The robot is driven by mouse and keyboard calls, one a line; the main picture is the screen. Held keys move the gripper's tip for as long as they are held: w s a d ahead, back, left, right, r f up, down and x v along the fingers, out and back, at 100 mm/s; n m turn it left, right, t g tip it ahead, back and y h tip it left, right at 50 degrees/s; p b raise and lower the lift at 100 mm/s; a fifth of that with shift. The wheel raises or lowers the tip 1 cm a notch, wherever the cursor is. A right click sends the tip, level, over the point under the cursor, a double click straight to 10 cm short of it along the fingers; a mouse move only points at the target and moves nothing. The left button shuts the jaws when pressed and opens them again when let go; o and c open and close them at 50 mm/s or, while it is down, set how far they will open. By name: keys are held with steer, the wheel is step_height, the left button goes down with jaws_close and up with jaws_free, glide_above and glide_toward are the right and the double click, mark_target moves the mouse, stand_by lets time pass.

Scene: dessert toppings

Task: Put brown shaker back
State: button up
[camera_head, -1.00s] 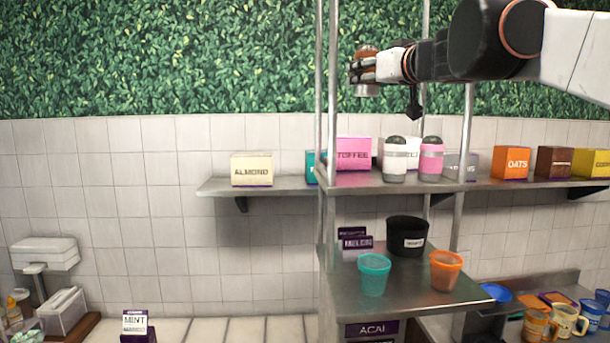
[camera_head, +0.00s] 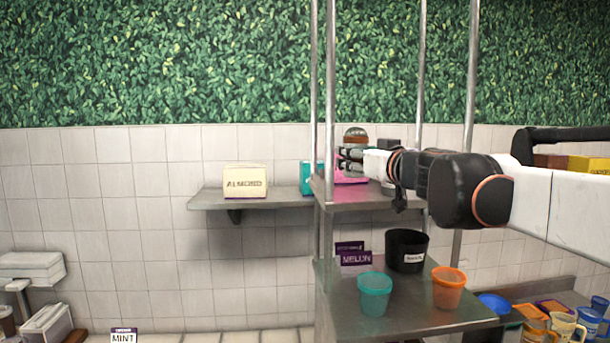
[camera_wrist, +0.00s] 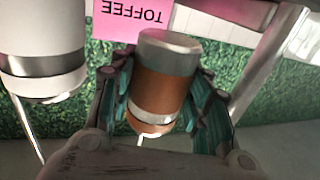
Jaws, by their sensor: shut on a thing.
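The brown shaker (camera_head: 356,135) is in my gripper (camera_head: 350,160), just above or on the upper metal shelf (camera_head: 340,203); I cannot tell whether its base touches. In the wrist view the shaker (camera_wrist: 163,90) has a brown body with silver bands, and my gripper's teal-padded fingers (camera_wrist: 160,112) are shut on its two sides. The pink TOFFEE box (camera_head: 350,178) stands behind it, mostly hidden by the gripper; it also shows upside down in the wrist view (camera_wrist: 135,18). A white shaker with a silver band (camera_wrist: 40,65) is beside it in the wrist view.
The ALMOND box (camera_head: 245,180) and a teal box (camera_head: 306,178) stand to the left. Metal posts (camera_head: 330,110) rise at the shelf's sides. A lower shelf holds a teal cup (camera_head: 374,294), an orange cup (camera_head: 448,288) and a black container (camera_head: 406,250). My arm hides the right side.

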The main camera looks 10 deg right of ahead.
mark_target(356, 176)
steer(key=shift+f, duration=2.25)
steer(key=o, duration=1.1)
steer(key=shift+f, duration=0.15)
steer(key=shift+o, duration=0.2)
